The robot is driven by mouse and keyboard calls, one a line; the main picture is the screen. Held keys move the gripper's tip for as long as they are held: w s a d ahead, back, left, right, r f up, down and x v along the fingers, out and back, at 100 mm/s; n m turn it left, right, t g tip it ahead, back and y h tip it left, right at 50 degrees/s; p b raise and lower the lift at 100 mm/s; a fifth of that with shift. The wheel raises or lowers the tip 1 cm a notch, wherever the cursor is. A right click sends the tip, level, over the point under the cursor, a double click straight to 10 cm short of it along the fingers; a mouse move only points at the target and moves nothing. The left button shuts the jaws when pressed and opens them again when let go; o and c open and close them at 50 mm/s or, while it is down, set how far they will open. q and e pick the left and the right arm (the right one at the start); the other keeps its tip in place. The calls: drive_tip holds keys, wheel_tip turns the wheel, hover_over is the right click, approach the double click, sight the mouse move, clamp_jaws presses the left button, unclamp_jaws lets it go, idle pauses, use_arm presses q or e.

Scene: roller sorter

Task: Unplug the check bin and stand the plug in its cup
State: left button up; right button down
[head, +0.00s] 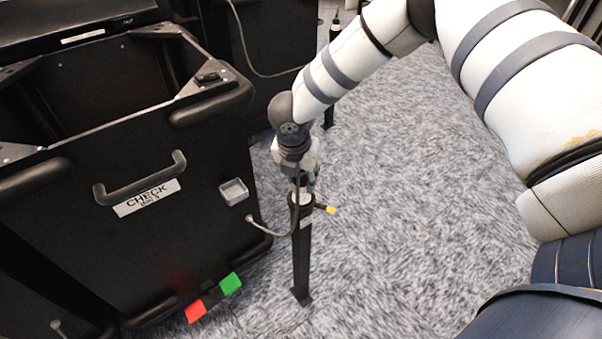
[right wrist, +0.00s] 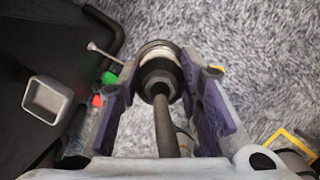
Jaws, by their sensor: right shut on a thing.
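The black check bin (head: 150,230) stands at the left, with a white CHECK label on its near side. A small grey square cup (head: 233,191) is fixed to that side; it also shows in the right wrist view (right wrist: 48,99). A grey cable runs from the bin to a slim black post (head: 301,250). My right gripper (head: 304,184) points down over the post's top, its fingers on both sides of the dark plug (right wrist: 159,80), shut on it. The plug is in line with the post's round top; I cannot tell whether it is seated. My left gripper is out of view.
A yellow-tipped lever (head: 328,209) sticks out right of the post's top. Red (head: 195,311) and green (head: 230,284) tabs sit at the bin's foot. Another black bin (head: 270,55) stands behind. Grey carpet right of the post is clear.

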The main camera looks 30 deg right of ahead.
drive_tip(key=shift+f, duration=1.4)
drive_tip(key=c, duration=1.1)
unclamp_jaws()
drive_tip(key=shift+o, duration=0.2)
